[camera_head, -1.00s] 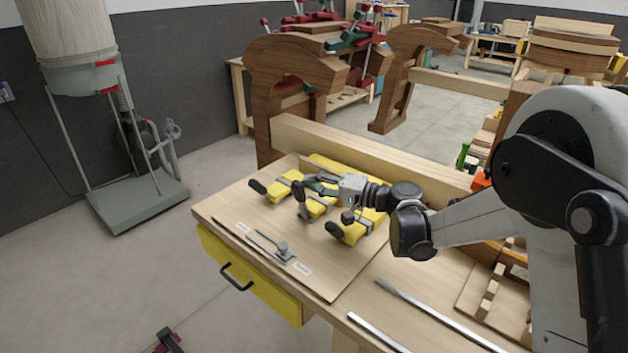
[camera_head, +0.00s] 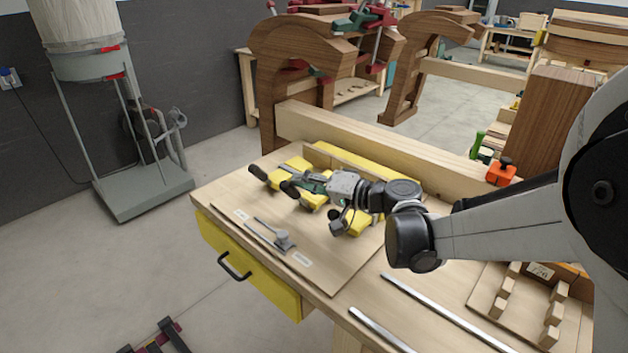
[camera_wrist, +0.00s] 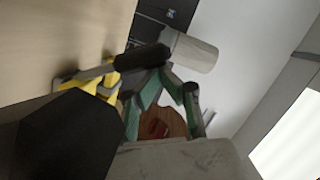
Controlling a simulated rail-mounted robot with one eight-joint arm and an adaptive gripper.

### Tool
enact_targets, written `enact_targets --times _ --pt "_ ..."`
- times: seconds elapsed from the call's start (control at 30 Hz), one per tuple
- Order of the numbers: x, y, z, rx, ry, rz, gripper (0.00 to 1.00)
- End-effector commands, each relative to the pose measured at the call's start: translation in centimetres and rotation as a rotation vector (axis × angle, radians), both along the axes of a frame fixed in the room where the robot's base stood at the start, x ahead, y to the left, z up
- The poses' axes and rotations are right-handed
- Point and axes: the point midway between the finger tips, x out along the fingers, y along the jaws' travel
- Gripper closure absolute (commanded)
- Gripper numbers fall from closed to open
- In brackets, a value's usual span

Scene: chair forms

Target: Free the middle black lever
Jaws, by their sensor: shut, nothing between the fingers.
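Yellow clamps with black levers lie in a row on the bench board. The left black lever (camera_head: 258,173) sticks out at the left end. The middle black lever (camera_head: 290,189) shows just left of and below my gripper (camera_head: 305,180). The right clamp (camera_head: 352,225) is partly covered by my wrist. My gripper is shut and empty, low over the middle clamp. In the wrist view, its green fingers (camera_wrist: 162,72) come together beside a dark lever (camera_wrist: 142,57), with yellow clamp parts (camera_wrist: 103,82) behind. Whether they touch the lever cannot be told.
A small metal tool (camera_head: 278,238) lies on the board (camera_head: 330,275) between labels. A long timber beam (camera_head: 370,155) runs behind the clamps. Metal bars (camera_head: 440,312) and a wooden rack (camera_head: 530,300) lie at the right. The board's front is mostly clear.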

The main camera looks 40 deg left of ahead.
Motion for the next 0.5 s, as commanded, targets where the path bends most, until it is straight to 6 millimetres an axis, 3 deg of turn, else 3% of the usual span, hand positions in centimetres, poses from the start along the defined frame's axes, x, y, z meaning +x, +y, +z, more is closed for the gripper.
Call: enact_targets --times 0.33,0.5 --pt "-0.3 0.0 0.0 -0.001 0.0 0.006 1.0" --pt "0.7 0.0 0.7 -0.001 0.001 0.004 1.0"
